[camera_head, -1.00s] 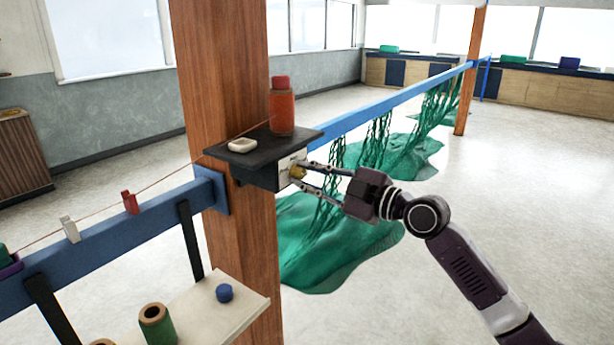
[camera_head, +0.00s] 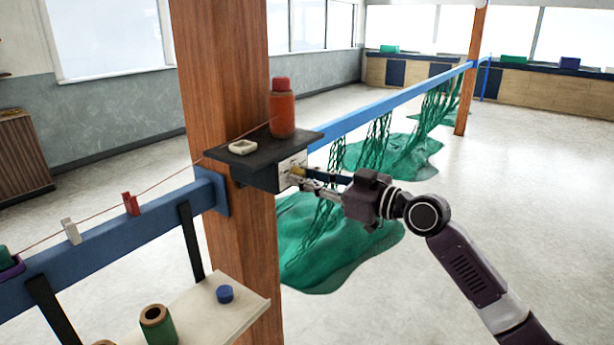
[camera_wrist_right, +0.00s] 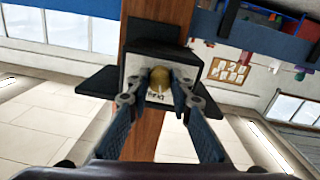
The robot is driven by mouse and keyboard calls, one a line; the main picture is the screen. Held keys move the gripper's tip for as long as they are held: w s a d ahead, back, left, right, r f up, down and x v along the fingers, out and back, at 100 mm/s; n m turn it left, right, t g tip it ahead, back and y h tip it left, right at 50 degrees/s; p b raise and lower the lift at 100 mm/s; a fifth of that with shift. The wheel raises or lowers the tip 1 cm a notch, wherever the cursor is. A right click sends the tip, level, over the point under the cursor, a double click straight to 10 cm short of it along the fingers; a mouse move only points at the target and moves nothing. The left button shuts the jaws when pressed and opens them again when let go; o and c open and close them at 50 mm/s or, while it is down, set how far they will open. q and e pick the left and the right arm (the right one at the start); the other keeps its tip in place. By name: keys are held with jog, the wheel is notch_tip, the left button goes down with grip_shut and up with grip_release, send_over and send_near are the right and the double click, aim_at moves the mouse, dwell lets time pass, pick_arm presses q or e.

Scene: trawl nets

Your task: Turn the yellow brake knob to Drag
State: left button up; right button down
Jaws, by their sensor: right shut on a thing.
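The yellow brake knob (camera_head: 297,171) is on the pale front face of a dark box (camera_head: 262,176) fixed to the wooden post. My right gripper (camera_head: 302,176) reaches it from the right and is shut on the knob. In the right wrist view, the knob (camera_wrist_right: 159,78) sits between the two fingertips, with part of a printed label (camera_wrist_right: 157,97) below it. The label is too small and partly covered to read fully. My left gripper is in no view.
An orange bottle (camera_head: 282,112) and a small white dish (camera_head: 243,147) stand on the dark shelf (camera_head: 225,155) above the box. Green netting (camera_head: 335,235) hangs from the blue rail behind my right arm. A pale shelf (camera_head: 235,318) with spools is below left.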

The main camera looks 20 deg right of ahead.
jog(key=shift+r+m+p, duration=0.1)
jog(key=shift+m+p, duration=0.35)
jog(key=shift+m, duration=1.05)
jog(key=c, duration=1.7)
grip_release()
jog(key=shift+c, duration=0.2)
jog(key=v, duration=1.2)
jog(key=shift+d, duration=0.1)
